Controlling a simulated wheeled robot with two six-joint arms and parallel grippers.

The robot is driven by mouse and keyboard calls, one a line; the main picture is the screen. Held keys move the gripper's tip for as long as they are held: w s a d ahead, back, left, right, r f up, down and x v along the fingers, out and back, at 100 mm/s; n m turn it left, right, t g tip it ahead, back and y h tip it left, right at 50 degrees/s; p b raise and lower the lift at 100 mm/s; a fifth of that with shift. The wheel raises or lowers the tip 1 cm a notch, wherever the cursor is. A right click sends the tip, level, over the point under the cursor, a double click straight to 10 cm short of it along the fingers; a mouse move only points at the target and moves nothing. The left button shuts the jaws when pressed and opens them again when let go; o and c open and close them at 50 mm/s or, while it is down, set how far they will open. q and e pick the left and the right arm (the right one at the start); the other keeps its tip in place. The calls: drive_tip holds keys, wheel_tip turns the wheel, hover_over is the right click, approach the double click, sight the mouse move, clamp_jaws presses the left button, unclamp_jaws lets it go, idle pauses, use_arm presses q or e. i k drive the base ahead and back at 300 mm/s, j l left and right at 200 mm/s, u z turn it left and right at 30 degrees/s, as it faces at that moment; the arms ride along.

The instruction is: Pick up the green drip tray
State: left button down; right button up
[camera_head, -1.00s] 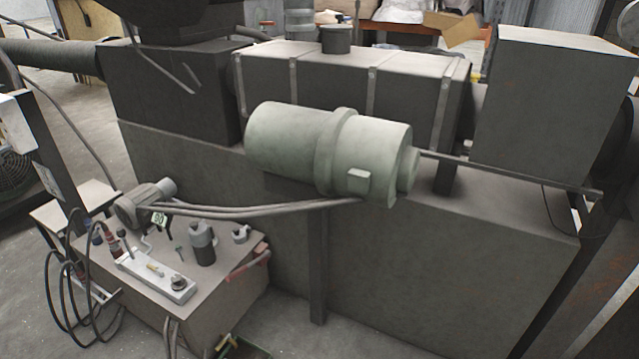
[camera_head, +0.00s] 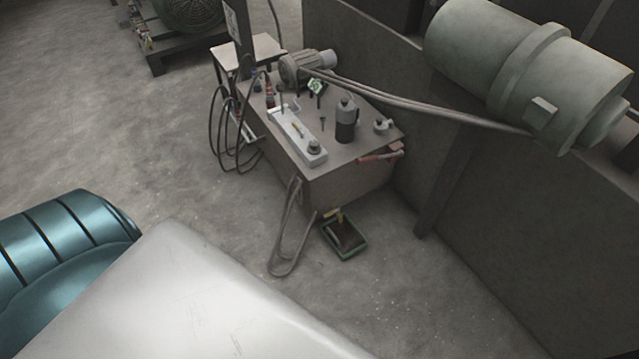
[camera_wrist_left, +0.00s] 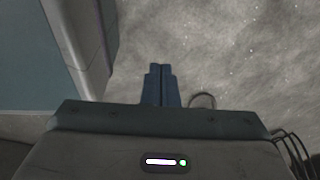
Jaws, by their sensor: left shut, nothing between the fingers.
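The green drip tray (camera_head: 344,240) is a small shallow rectangular tray with a dark inside. In the head view it lies on the concrete floor just below the front of the grey hydraulic tank, under a yellow tap-like fitting. In the left wrist view my left gripper (camera_wrist_left: 160,68) has its two blue fingers together with nothing between them, over bare floor. The tray cannot be made out in that view. Neither gripper shows in the head view, so the distance from gripper to tray cannot be told.
The tank (camera_head: 340,180) carries a motor, a white valve block and a dark cylinder. Looped hoses (camera_head: 285,245) hang to the floor left of the tray. A large machine wall (camera_head: 480,220) stands at right. Floor in front and to the left is open.

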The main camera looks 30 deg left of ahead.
sight(345, 238)
drive_tip(key=u, duration=0.8)
